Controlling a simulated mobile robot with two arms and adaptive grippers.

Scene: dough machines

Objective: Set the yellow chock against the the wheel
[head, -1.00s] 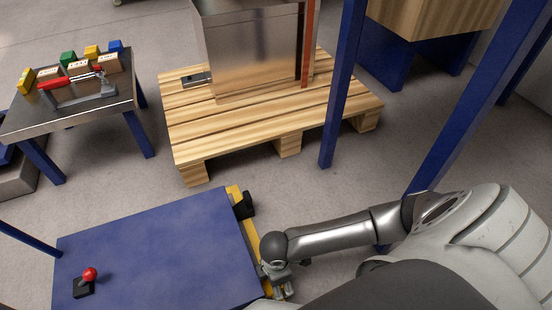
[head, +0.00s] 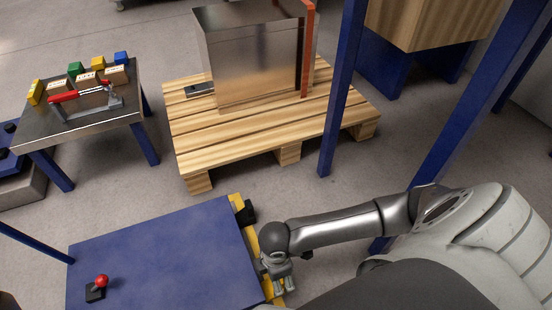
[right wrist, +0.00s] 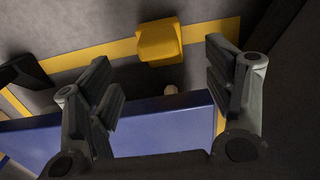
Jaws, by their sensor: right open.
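The yellow chock (right wrist: 160,43) shows in the right wrist view, on or just above a yellow stripe on the grey floor. My right gripper (right wrist: 158,60) is open and empty, with one finger on each side of the chock's place in the picture and apart from it. In the head view, my right gripper (head: 279,280) is low beside the right edge of the blue cart top (head: 160,255). The chock cannot be made out there. A dark part (right wrist: 22,75) at the left of the wrist view may be a wheel; I cannot tell. My left gripper is not in view.
A wooden pallet (head: 240,130) carries a steel box (head: 255,60). Blue posts (head: 345,90) rise near my right arm. A red-knobbed lever (head: 101,282) sits on the cart top.

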